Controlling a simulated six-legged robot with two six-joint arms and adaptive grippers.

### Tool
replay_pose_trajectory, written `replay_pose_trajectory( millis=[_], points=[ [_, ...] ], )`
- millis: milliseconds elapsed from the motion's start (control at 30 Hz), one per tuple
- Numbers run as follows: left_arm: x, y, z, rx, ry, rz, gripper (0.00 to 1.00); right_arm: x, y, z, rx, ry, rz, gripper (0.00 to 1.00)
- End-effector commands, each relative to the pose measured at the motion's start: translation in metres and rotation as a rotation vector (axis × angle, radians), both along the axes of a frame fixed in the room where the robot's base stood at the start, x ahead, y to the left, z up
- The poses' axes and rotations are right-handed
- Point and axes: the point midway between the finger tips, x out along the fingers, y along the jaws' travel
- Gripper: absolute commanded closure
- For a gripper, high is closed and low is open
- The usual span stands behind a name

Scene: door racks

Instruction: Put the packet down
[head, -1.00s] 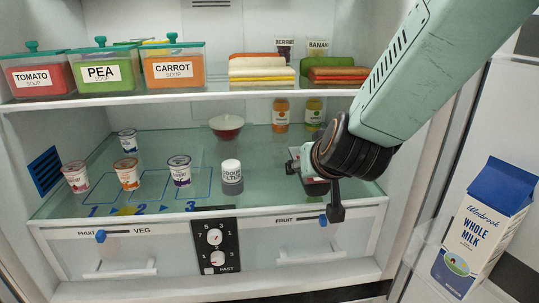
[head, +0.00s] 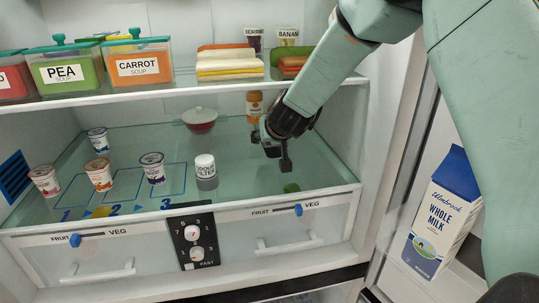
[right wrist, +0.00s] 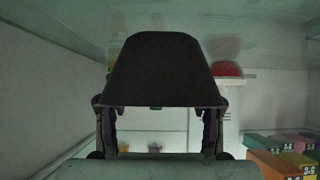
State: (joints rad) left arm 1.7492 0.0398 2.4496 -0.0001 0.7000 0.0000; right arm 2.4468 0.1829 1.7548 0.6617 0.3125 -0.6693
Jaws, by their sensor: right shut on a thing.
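My right gripper (head: 278,152) is over the right part of the fridge's glass shelf (head: 235,160), below the upper shelf. In the right wrist view its two fingers (right wrist: 160,130) stand either side of a dark, flat, tapering thing (right wrist: 160,70), which I take to be the packet, seen from its shaded side. The gripper is shut on it. In the head view the packet is hidden by the gripper, and I cannot tell whether it touches the glass. My left gripper is not in view.
Yogurt cups (head: 152,167), an odour filter (head: 205,172) and a red bowl (head: 200,119) stand left of the gripper. An orange-labelled bottle (head: 254,105) is behind it. The upper shelf's edge (head: 150,93) is above. A milk carton (head: 438,215) is at the right.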

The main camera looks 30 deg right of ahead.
Motion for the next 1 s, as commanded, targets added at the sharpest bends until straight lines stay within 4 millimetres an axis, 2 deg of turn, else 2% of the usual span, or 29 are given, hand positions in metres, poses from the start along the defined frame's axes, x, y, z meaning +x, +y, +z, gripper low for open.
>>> replay_pose_trajectory(
  millis=[200,300,900,933,1000],
  points=[
    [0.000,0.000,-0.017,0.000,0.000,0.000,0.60,0.000,0.000,-0.036,-0.001,0.000,0.000,0.94],
    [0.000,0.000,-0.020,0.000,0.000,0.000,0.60,0.002,0.000,-0.044,-0.001,-0.003,-0.001,0.94],
    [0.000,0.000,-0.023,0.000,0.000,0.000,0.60,0.004,-0.001,-0.053,-0.001,-0.004,0.000,0.94],
    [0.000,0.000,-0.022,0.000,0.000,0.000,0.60,0.004,0.000,-0.053,0.000,-0.002,0.000,0.43],
    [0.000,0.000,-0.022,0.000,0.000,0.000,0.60,0.004,0.000,-0.053,0.000,-0.002,0.000,0.37]
  ],
)
